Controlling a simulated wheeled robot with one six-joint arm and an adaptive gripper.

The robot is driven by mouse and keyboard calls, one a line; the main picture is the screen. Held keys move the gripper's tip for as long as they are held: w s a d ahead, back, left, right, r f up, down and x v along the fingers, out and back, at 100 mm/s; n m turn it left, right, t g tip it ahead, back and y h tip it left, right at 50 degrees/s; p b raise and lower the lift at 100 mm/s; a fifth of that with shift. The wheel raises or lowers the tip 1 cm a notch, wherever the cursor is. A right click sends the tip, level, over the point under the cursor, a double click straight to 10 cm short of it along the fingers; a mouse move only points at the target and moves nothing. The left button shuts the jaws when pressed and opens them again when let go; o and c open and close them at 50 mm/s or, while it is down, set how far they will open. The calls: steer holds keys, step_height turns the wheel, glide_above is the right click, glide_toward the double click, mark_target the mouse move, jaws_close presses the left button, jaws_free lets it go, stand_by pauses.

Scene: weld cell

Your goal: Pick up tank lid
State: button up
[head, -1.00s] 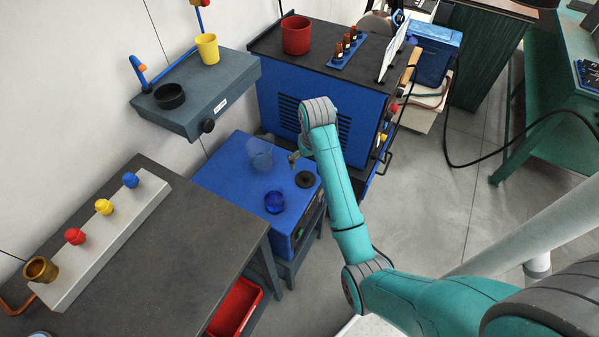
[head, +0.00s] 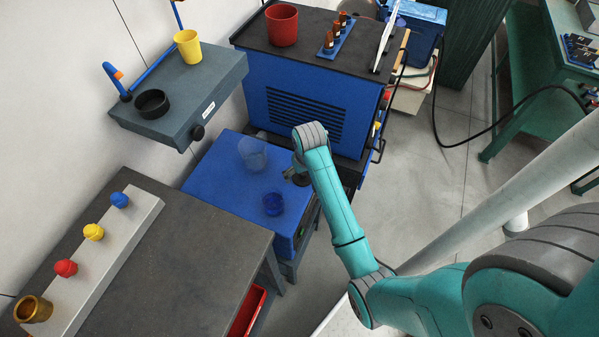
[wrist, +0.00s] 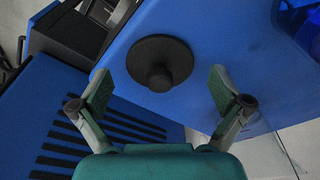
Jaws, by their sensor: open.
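The tank lid (wrist: 160,60), a flat black disc with a round knob, lies on the blue box top (wrist: 225,35) near its edge in the wrist view. My gripper (wrist: 160,80) is open, with one finger on each side of the lid and knob, apart from both. Nothing is held. In the head view my gripper (head: 291,174) is over the right part of the blue box top (head: 215,180), and it and my arm hide most of the lid.
A clear cup (head: 252,154) and a blue cup (head: 272,204) stand on the same top, left of my gripper. A large blue cabinet (head: 270,105) stands behind. A grey wall shelf (head: 205,95) and a dark bench (head: 200,245) are at left.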

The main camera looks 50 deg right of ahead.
steer(key=c, duration=1.5)
steer(key=shift+s+f, duration=0.15)
steer(key=c, duration=0.4)
